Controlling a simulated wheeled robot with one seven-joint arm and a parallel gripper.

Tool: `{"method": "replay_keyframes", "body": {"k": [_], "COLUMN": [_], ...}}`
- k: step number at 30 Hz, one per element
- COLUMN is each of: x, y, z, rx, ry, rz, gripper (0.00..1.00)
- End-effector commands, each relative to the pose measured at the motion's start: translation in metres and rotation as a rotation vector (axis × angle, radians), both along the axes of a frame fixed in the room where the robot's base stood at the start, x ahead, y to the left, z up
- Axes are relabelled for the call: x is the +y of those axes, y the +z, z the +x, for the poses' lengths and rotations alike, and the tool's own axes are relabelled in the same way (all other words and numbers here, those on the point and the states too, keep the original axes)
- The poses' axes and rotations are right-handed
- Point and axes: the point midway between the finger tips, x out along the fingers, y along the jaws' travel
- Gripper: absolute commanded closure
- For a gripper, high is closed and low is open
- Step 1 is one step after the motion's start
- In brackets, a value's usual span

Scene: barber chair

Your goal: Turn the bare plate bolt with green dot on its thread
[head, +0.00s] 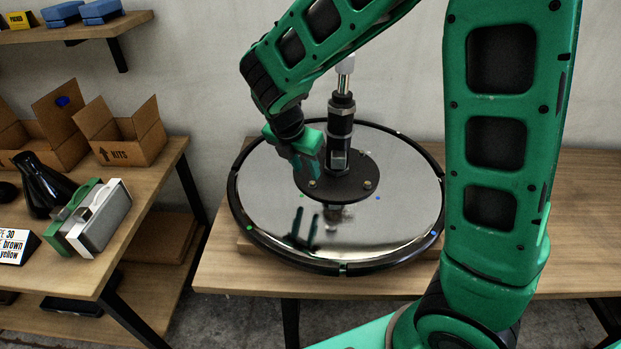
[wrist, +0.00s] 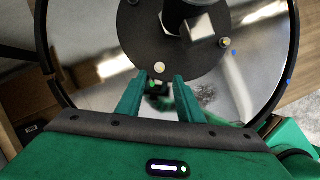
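A black round plate (head: 345,178) sits at the foot of an upright column on a mirrored disc (head: 270,205). A brass-coloured bolt (head: 312,184) is on the plate's near left edge, with a green dot (head: 302,196) beside it on the disc. This bolt (wrist: 160,67) and green dot (wrist: 152,83) also show in the wrist view. A second bolt (head: 367,184) has a blue dot (head: 377,197) beside it. My gripper (head: 306,174) is open and empty; in the wrist view its fingertips (wrist: 160,78) flank the line to the green-dot bolt, which appears just beyond them. Contact cannot be told.
The column (head: 340,125) rises close behind the fingers. The disc has a raised black rim (head: 345,268) and rests on a wooden table (head: 540,200). A side table (head: 60,250) with cardboard boxes (head: 120,130) and a dark flask (head: 40,185) stands at left. The right tabletop is clear.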

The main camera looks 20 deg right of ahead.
Motion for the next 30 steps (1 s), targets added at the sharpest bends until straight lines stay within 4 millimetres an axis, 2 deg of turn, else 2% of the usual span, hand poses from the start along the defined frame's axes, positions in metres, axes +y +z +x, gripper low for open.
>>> {"method": "replay_keyframes", "body": {"k": [3, 9, 15, 23, 24, 28, 30], "x": [-0.007, -0.016, -0.019, -0.020, -0.020, -0.020, -0.020], "y": [-0.021, -0.046, -0.058, -0.059, -0.058, -0.058, -0.058], "z": [0.005, 0.011, 0.014, 0.015, 0.015, 0.015, 0.015], "rx": [0.002, 0.002, 0.000, -0.001, -0.001, -0.001, -0.001], "ry": [-0.002, -0.004, -0.003, -0.003, -0.003, -0.003, -0.003], "rz": [-0.001, 0.000, 0.000, 0.001, 0.001, 0.001, 0.001], "gripper": [0.66, 0.66, 0.66, 0.66, 0.69, 1.00, 1.00]}}
